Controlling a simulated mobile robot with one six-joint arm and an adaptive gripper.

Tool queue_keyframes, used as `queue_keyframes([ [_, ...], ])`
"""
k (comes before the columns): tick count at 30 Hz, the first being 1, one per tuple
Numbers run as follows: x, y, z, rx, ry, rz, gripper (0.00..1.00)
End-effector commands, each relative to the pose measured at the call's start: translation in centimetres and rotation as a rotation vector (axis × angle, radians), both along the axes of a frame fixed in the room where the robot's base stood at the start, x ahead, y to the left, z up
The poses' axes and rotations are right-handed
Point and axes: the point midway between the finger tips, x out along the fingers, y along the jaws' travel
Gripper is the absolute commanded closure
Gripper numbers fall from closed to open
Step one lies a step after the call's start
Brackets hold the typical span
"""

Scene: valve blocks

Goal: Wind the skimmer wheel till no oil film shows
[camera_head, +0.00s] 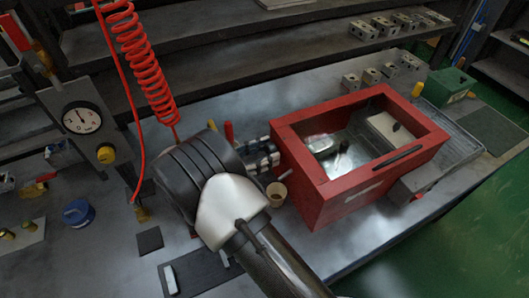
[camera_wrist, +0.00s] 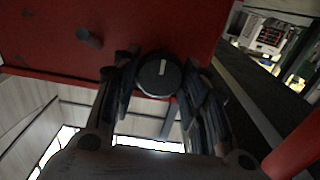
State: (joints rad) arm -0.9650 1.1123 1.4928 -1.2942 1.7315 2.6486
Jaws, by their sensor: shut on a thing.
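The skimmer wheel (camera_wrist: 158,76) is a round dark knob with a white mark on the tank's red wall. The mark points almost straight up in the wrist view. My gripper (camera_wrist: 160,82) is shut on the wheel, one finger at each side. In the head view my gripper (camera_head: 262,157) is at the left wall of the red tank (camera_head: 345,198), and the wheel is hidden there. The liquid (camera_head: 345,160) in the tank shows grey with bright and dark patches; how much is oil film I cannot tell. A dark rounded part (camera_head: 322,146) sits at its left end.
A small tan cup (camera_head: 276,193) stands close below my gripper. A red coiled hose (camera_head: 145,65) hangs at the left, by a dial gauge (camera_head: 82,119). Metal blocks (camera_head: 370,75) and a green box (camera_head: 450,84) stand behind the tank. A short peg (camera_wrist: 88,37) sticks out near the wheel.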

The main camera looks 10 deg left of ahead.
Motion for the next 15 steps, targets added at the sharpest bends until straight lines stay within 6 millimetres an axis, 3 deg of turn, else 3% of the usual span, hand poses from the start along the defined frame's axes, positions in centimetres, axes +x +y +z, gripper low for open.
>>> queue_keyframes([
  [10, 0.02, 0.04, 0.07, 0.001, -0.003, 0.001, 0.83],
  [11, 0.02, 0.04, 0.07, 0.001, -0.003, 0.001, 0.58],
  [15, 0.02, 0.04, 0.06, 0.000, -0.002, 0.001, 0.49],
])
